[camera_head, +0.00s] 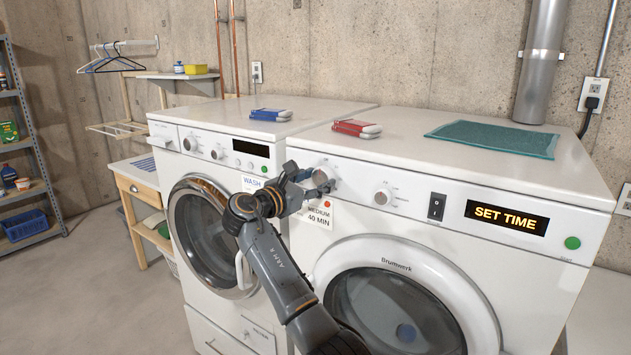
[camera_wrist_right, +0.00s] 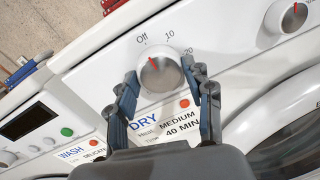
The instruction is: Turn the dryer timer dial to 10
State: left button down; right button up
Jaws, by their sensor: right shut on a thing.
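The dryer timer dial (camera_wrist_right: 160,76) is a round silver knob on the white dryer's front panel. Its red mark points up and left, near "Off" in the right wrist view; "10" and "20" are printed further clockwise. My right gripper (camera_wrist_right: 163,90) has one finger on each side of the dial and is shut on it. In the head view my right gripper (camera_head: 318,183) mostly hides this dial. The dryer display (camera_head: 506,216) reads "SET TIME". My left gripper is not in view.
A second dial (camera_head: 383,195) and a black switch (camera_head: 437,206) sit to the right on the panel. A green button (camera_head: 572,243) is at its right end. The washer (camera_head: 205,140) stands to the left. A card below the timer dial reads medium, 40 min.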

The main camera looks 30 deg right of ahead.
jog(key=shift+m, duration=0.4)
jog(key=m, duration=0.3)
jog(key=shift+m+b, duration=0.3)
jog(key=shift+b, duration=0.1)
jog(key=shift+r+m+y+b, duration=0.1)
jog(key=shift+m+y+b, duration=0.45)
jog(key=shift+m, duration=1.55)
jog(key=o, duration=1.2)
